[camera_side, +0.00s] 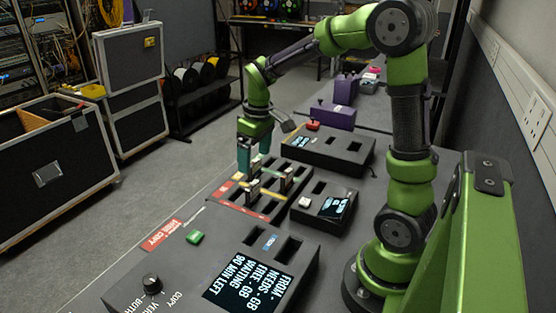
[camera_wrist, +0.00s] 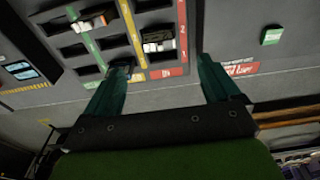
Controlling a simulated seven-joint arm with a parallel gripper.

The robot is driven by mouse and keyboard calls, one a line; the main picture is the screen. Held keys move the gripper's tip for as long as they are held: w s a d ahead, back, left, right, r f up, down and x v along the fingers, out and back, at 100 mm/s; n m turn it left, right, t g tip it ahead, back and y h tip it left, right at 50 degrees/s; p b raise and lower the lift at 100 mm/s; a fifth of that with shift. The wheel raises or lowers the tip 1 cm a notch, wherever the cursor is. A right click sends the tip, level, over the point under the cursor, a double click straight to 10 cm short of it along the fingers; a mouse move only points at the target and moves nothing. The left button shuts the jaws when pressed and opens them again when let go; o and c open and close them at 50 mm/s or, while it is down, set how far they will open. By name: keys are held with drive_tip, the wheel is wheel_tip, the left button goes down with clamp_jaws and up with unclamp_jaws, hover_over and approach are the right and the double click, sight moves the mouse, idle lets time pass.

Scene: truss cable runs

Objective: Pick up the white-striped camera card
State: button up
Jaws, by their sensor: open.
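A dark tray (camera_side: 233,205) with rows of slots and coloured stripes lies on the table in the side view. Several small cards stand upright in it, including a front one (camera_side: 252,190) and a right one (camera_side: 286,182). In the wrist view, a black-and-white card (camera_wrist: 159,40) stands in a slot beside the yellow stripe, and pale-topped card shapes (camera_wrist: 90,22) show at upper left. I cannot tell for sure which card is white-striped. My gripper (camera_side: 256,148) is open above the tray's far end, fingers pointing down. In the wrist view its teal fingers (camera_wrist: 163,65) are apart, with nothing held between them.
A copier box with a lit screen (camera_side: 250,277) stands in front, a small screen box (camera_side: 325,207) to the right, and another slotted box (camera_side: 340,151) behind. A green button (camera_side: 195,237) is at left of the copier. Purple cases (camera_side: 332,115) stand farther back.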

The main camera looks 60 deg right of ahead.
sight(252, 190)
drive_tip(key=f, duration=0.4)
drive_tip(key=w+f, duration=0.1)
drive_tip(key=f, duration=0.7)
drive_tip(key=shift+w+d+f, duration=0.15)
drive_tip(key=shift+w+f, duration=0.1)
drive_tip(key=shift+w, duration=0.05)
drive_tip(key=shift+c, duration=0.3)
drive_tip(key=c, duration=1)
drive_tip(key=shift+r, duration=0.1)
